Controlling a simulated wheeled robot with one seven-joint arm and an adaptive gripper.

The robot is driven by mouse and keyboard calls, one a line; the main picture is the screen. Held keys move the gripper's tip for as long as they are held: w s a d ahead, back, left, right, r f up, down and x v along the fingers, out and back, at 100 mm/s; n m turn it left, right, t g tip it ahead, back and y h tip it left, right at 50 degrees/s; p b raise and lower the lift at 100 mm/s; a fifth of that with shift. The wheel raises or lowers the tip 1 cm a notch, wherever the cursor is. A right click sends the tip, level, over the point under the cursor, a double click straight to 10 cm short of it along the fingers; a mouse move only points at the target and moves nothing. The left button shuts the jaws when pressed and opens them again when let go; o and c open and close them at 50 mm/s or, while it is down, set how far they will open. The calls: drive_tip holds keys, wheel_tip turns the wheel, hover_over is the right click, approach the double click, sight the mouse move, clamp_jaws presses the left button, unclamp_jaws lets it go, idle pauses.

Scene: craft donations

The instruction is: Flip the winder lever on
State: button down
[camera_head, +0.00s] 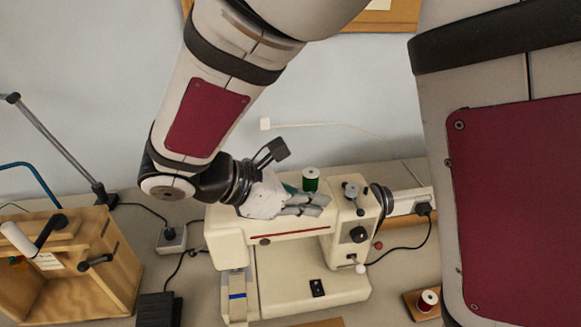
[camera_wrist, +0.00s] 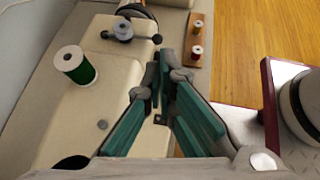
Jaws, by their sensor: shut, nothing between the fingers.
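A cream sewing machine (camera_head: 285,228) stands on the table, with a grey bobbin winder (camera_head: 351,190) on top near its right end. In the wrist view the winder (camera_wrist: 122,30) has a short dark arm with a black ball tip (camera_wrist: 157,38), which looks like the winder lever. My gripper (camera_head: 321,204) is above the machine's top, left of the winder. In the wrist view the fingers of my gripper (camera_wrist: 160,75) come together just below the ball tip, shut and empty. I cannot tell whether they touch the lever.
A green thread spool (camera_head: 311,179) stands upright on the machine behind my gripper. A dark handwheel (camera_head: 381,200) is at the right end. A wooden stand with a red spool (camera_head: 427,300) is at front right. A wooden box (camera_head: 75,265) stands left. Cables cross the table.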

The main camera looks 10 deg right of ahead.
sight(358, 212)
drive_tip(key=x, duration=1)
drive_tip(key=shift+p, duration=0.4)
drive_tip(key=shift+w+d, duration=0.1)
drive_tip(key=shift+w, duration=0.05)
